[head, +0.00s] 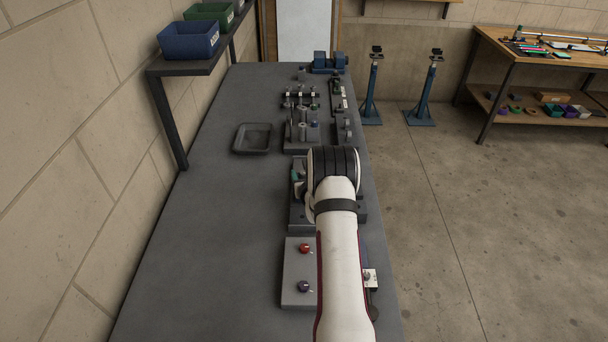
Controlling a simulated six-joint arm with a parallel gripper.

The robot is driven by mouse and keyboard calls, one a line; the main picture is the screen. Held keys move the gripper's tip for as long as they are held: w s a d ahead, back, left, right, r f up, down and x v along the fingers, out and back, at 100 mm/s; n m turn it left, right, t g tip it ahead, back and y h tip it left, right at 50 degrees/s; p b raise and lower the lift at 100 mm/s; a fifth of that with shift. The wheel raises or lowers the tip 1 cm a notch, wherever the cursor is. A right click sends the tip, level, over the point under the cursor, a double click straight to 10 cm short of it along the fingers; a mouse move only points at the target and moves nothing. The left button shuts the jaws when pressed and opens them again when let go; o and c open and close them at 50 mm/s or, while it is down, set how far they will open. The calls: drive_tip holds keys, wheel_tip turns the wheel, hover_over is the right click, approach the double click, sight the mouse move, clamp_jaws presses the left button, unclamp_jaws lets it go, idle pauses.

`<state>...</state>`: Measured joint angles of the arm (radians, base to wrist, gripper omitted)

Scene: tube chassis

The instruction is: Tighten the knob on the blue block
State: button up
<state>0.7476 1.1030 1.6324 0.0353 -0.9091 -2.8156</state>
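My white arm reaches forward over the right side of the grey bench, and its dark ringed joint covers the middle of a dark blue-grey fixture (299,217). My gripper is hidden behind the arm, so its fingers and anything in them do not show. I cannot tell for certain which part is the blue block; the fixture under my arm is mostly hidden, and no knob on it shows clearly. A small teal-green part (296,175) shows at its left edge. Nearer, a grey plate (290,270) carries a red knob (305,248) and a dark blue knob (304,286).
A grey tray (239,151) lies left of several small fixtures. A blue machine (328,62) stands at the bench's far end. A wall shelf with a blue bin (188,41) overhangs the left side. The bench's left strip is clear. Two blue stands are on the floor.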

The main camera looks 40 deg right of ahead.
drive_tip(key=v, duration=1.5)
drive_tip(key=shift+s+a+r, duration=0.15)
drive_tip(key=shift+s, duration=0.15)
drive_tip(key=s+a+r+m+g+y, duration=0.1)
drive_tip(key=a+r+m+g+y, duration=0.15)
drive_tip(key=a+m, duration=0.65)
drive_tip(key=s+a+r+m+g+y, duration=0.15)
drive_tip(key=a+r+m, duration=0.25)
drive_tip(key=a+m, duration=0.4)
drive_tip(key=s+a+r+m+g+y, duration=0.2)
drive_tip(key=s+a+m+g, duration=0.1)
drive_tip(key=s+a+m, duration=0.5)
drive_tip(key=s+a+r+m+g+y, duration=0.3)
drive_tip(key=s+a+m, duration=0.5)
drive_tip(key=s, duration=0.3)
drive_tip(key=shift+a+r+m+g, duration=0.15)
drive_tip(key=shift+a+m+g, duration=0.15)
drive_tip(key=shift+a+g, duration=0.35)
drive_tip(key=shift+a, duration=0.15)
